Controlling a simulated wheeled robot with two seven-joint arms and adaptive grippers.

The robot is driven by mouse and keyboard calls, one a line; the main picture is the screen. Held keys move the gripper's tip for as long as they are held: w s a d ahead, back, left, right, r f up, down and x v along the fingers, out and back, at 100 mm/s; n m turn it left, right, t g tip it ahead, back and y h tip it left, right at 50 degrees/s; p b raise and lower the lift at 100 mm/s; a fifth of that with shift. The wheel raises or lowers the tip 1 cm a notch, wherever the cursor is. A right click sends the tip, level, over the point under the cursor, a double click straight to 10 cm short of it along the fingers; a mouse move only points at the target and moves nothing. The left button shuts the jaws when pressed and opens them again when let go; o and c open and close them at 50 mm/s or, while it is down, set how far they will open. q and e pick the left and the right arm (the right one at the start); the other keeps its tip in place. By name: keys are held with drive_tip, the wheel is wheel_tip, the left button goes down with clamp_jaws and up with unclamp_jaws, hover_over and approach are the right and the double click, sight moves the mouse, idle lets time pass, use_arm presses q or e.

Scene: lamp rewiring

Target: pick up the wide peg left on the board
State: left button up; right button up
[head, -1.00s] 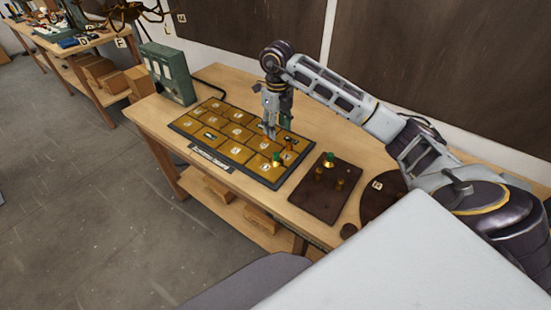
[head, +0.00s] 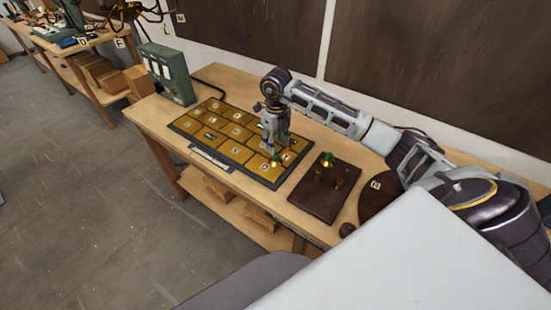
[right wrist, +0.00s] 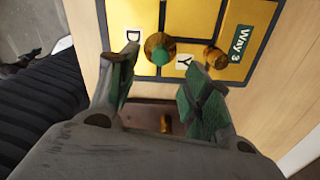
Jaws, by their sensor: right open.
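The board (head: 183,127) of yellow tiles lies on the workbench. A wide brass peg with a green top (right wrist: 159,48) stands near one end of it in the right wrist view. In the head view this peg (head: 276,162) shows just below my right gripper (head: 277,148). My right gripper (right wrist: 160,68) is open and empty. In the wrist view its two green-padded fingers lie either side of the wide peg; I cannot tell whether they reach down around it. A smaller brown peg (right wrist: 215,56) stands beside it, near the right finger. My left gripper is not in view.
A dark brown plate (head: 313,203) with a green-topped brass peg (head: 328,160) and small brown pegs lies right of the board. A round dark disc (head: 374,205) is farther right. A green box (head: 167,73) stands at the board's far left.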

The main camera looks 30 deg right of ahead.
sight(276, 154)
drive_tip(key=shift+f, duration=0.85)
drive_tip(key=shift+f, duration=0.1)
drive_tip(key=shift+f+p, duration=0.55)
drive_tip(key=shift+f, duration=0.4)
drive_tip(key=shift+f+p, duration=0.35)
drive_tip(key=shift+f, duration=1.2)
drive_tip(key=shift+c, duration=0.2)
clamp_jaws()
